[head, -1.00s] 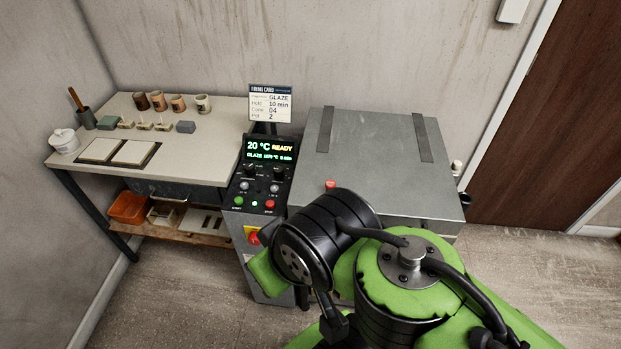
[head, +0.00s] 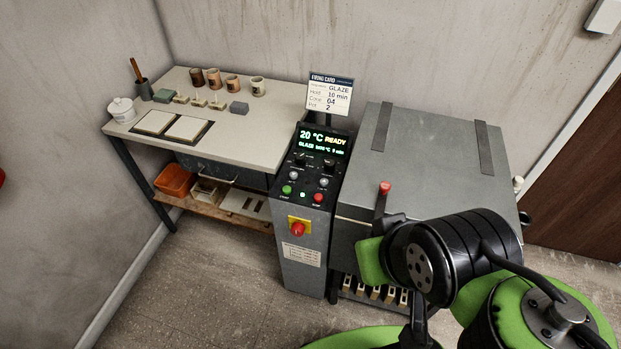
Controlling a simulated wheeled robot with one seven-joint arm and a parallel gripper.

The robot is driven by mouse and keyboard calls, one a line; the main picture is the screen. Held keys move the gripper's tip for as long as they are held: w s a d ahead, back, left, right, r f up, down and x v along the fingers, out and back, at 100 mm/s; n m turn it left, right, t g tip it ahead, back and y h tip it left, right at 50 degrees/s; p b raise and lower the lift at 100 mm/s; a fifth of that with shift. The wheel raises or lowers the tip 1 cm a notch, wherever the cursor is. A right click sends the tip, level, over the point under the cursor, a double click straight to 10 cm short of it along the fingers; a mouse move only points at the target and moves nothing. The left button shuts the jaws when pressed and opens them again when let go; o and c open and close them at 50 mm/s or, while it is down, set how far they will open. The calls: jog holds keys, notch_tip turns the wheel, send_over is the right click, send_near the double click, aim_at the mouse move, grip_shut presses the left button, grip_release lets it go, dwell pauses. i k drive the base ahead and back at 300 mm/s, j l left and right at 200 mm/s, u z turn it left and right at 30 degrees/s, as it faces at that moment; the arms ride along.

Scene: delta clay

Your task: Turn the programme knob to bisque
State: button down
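The control panel (head: 306,177) stands on a grey pedestal left of the kiln. Its display (head: 320,142) reads 20 °C READY, with GLAZE and a smaller setting below. Two dark knobs sit under the display, a left one (head: 300,158) and a right one (head: 330,168). Their labels are too small to read, so I cannot tell which is the programme knob or where it points. My arm is at the lower right, in front of the kiln and apart from the panel. My gripper's fingers cannot be made out.
A firing card (head: 330,94) behind the panel reads GLAZE, 10 min, 04, 2. The kiln (head: 430,150) has a red-tipped handle (head: 384,188). A red emergency stop (head: 298,229) sits below the panel. A workbench (head: 215,147) with cups stands left. Floor before the panel is clear.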

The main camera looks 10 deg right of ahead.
aim_at(300, 159)
jog(key=i+j+u, duration=0.25)
jog(key=u, duration=0.15)
jog(key=i+j+u, duration=0.2)
jog(key=u, duration=0.2)
jog(key=i+u, duration=0.75)
